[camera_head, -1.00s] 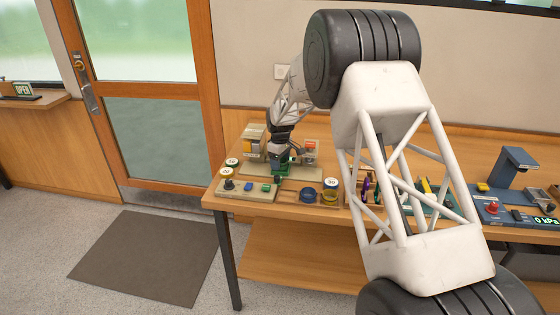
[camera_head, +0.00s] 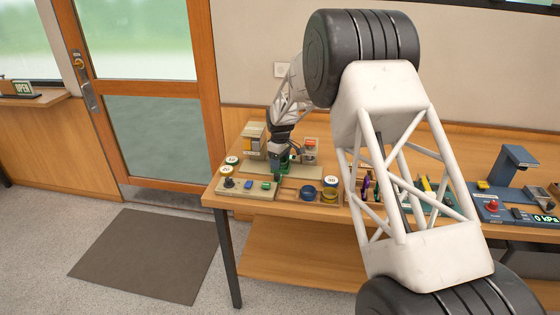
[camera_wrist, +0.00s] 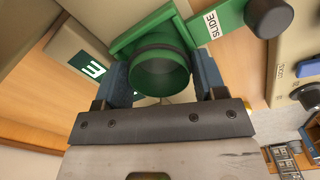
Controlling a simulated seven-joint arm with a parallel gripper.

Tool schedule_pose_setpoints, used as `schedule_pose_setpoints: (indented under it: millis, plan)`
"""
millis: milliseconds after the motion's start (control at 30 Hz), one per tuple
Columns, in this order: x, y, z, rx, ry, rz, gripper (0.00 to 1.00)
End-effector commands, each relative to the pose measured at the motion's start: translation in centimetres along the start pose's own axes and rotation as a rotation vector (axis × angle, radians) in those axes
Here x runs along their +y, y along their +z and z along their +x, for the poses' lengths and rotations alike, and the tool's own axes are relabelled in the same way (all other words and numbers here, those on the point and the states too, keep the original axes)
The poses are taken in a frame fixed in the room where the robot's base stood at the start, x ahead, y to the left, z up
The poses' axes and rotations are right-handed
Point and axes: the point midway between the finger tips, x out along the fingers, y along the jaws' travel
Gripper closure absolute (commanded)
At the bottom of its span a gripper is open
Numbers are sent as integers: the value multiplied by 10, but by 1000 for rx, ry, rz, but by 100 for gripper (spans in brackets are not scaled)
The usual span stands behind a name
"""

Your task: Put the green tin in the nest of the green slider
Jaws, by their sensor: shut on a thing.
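The green tin (camera_wrist: 160,75) is a round green cylinder with a dark band, between my gripper's blue jaws in the wrist view. My gripper (camera_wrist: 165,82) is shut on it; the gripper also shows in the head view (camera_head: 279,172), low over the left part of the bench. The green slider (camera_wrist: 232,28), with a white SLIDE label and a dark round knob, lies right beside and behind the tin. Its green bars border the tin on the far side. I cannot tell whether the tin is seated in the nest or just above it. In the head view the gripper mostly hides both.
A beige panel (camera_head: 236,190) with a black knob and green and blue buttons stands at front left. A blue round tin (camera_head: 307,192) and a yellow-banded tin marked 30 (camera_head: 330,190) stand to the right. Beige housings (camera_head: 310,150) stand behind the gripper.

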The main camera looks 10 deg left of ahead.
Motion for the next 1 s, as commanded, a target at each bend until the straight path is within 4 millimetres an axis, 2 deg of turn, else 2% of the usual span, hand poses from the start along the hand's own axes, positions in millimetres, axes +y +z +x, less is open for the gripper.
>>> schedule_pose_setpoints:
  millis: [300, 333, 500, 533, 667, 733, 1000]
  plan:
    - [0, 0, 2, -1, -1, 0, 59]
    - [0, 0, 2, -1, -1, 0, 34]
    - [0, 0, 2, -2, -2, 0, 8]
    - [0, 0, 2, -2, -2, 0, 6]
    - [-1, 0, 3, -2, -2, 0, 6]
    - [-1, 1, 3, -2, -2, 0, 0]
    - [-1, 1, 4, -3, -3, 0, 0]
